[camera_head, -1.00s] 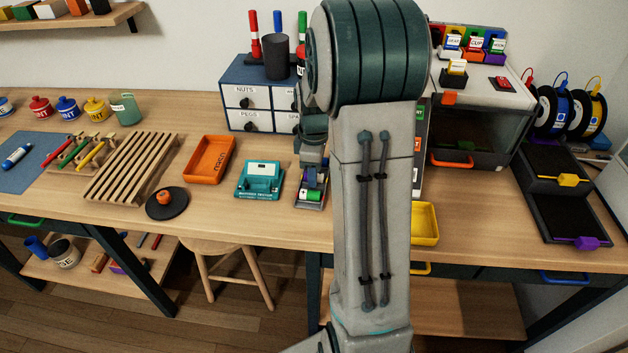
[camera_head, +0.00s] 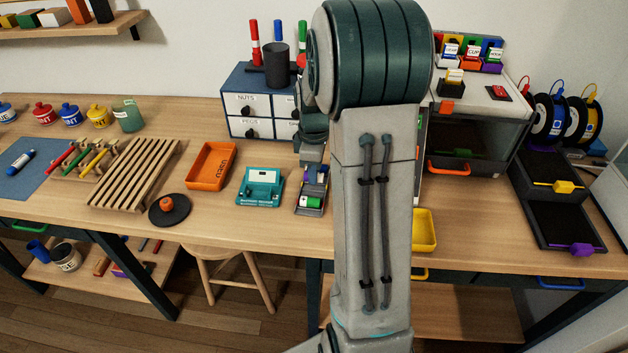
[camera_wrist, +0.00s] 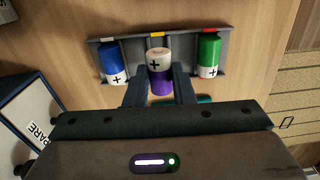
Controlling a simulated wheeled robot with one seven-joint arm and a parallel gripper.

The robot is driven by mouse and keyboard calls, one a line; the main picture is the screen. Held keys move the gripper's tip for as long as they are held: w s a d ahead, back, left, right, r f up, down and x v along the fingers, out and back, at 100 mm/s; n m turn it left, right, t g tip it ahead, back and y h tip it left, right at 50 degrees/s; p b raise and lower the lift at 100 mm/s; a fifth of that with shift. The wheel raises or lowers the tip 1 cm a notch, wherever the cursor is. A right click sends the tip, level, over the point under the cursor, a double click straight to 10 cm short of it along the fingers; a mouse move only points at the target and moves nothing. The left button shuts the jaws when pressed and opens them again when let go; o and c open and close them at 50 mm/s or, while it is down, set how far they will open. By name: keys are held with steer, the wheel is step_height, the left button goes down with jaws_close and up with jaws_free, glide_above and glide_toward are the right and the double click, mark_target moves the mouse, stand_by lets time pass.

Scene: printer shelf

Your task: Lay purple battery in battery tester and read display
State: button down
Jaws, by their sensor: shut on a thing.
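The purple battery (camera_wrist: 161,86), with a pale plus-marked end, is between the two fingers of my gripper (camera_wrist: 161,74) in the wrist view. My gripper is shut on it, at the middle place of the dark battery tray (camera_wrist: 133,52). I cannot tell whether the battery is lifted clear of the tray. A blue battery (camera_wrist: 111,60) lies to its left and a green battery (camera_wrist: 208,53) to its right. In the head view, the teal battery tester (camera_head: 257,201) stands left of the battery tray (camera_head: 310,211), its cradle looking empty. Its pale display (camera_head: 265,174) is too small to read.
An orange bin (camera_head: 209,168) stands left of the tester. A drawer cabinet (camera_head: 245,126) is behind, its side close by in the wrist view (camera_wrist: 35,110). A yellow bin (camera_head: 425,231) is to the right. Bare tabletop lies in front of the tester.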

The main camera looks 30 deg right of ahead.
steer(key=shift+r+p, duration=1.45)
steer(key=shift+r, duration=0.8)
steer(key=shift+a+f, duration=0.1)
